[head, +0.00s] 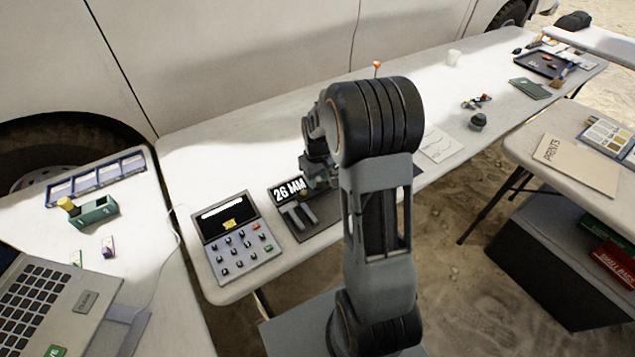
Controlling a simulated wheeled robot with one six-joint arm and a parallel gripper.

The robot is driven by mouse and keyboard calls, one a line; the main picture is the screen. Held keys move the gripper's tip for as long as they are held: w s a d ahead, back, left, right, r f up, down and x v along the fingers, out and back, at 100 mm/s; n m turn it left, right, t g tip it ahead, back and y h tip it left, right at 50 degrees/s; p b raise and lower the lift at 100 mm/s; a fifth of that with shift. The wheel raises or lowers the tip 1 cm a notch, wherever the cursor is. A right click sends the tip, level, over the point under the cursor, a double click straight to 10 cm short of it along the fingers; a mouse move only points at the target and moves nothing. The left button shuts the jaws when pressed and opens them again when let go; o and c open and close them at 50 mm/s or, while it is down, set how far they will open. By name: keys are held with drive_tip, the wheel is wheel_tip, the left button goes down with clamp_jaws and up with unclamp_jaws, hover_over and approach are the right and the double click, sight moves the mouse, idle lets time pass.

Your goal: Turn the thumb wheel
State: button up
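A dark measuring device (297,226) with a "26 MM" display (289,189) lies near the front edge of the long white table. I cannot make out the thumb wheel; my arm covers the device's right side. My gripper (318,178) is at the far side of my arm, just right of the display and over or beside the device. Its fingertips are too small and partly hidden to tell whether they are open or touching anything.
A grey keypad box (240,262) stands close left of the device. A laptop (40,305), a green block (95,212) and a blue tray (97,180) are on the left table. Paper (440,145) lies right of my arm. A vehicle (220,60) stands behind the tables.

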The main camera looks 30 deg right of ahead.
drive_tip(key=shift+f, duration=1.05)
drive_tip(key=c, duration=0.7)
drive_tip(key=shift+o, duration=0.2)
drive_tip(key=shift+m, duration=1.5)
drive_tip(key=o, duration=0.7)
drive_tip(key=shift+c, duration=0.2)
wheel_tip(320, 180, up, 14)
drive_tip(key=shift+p, duration=0.4)
drive_tip(key=shift+f, duration=0.1)
